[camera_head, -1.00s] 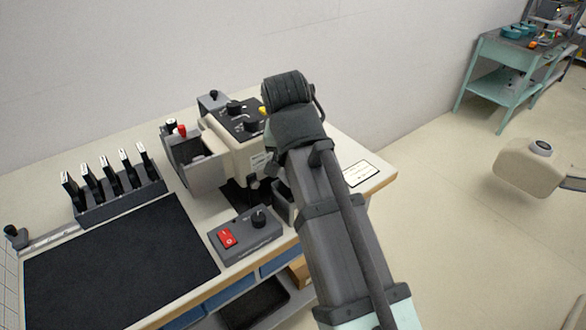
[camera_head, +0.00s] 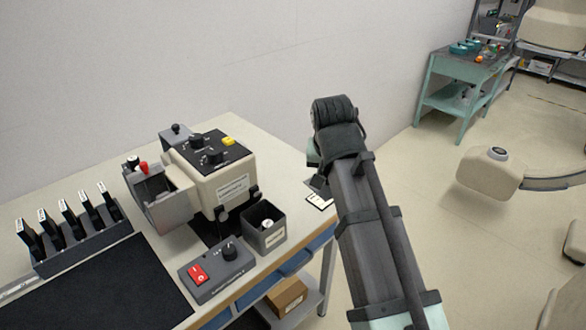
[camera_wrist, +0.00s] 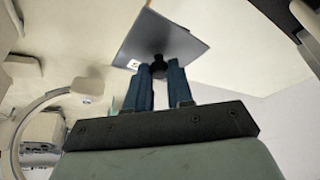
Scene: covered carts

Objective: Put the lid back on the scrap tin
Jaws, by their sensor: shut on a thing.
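The scrap tin (camera_head: 277,240) is a small dark grey square box with a pale label, standing at the front right of the bench. Its top is open and a small whitish thing shows inside. My gripper (camera_wrist: 161,70) is shut on the dark knob of the lid (camera_wrist: 181,40), a flat grey square plate, in the wrist view. In the head view my arm hides most of the gripper; a dark edge, probably the lid (camera_head: 319,184), shows near the bench's right end, to the right of the tin and apart from it.
A cream machine (camera_head: 222,182) with black knobs stands behind the tin. A grey control box (camera_head: 217,273) with a red switch is in front left. A slotted rack (camera_head: 85,243) and black mat (camera_head: 100,285) are further left. A teal cart (camera_head: 462,67) stands far off.

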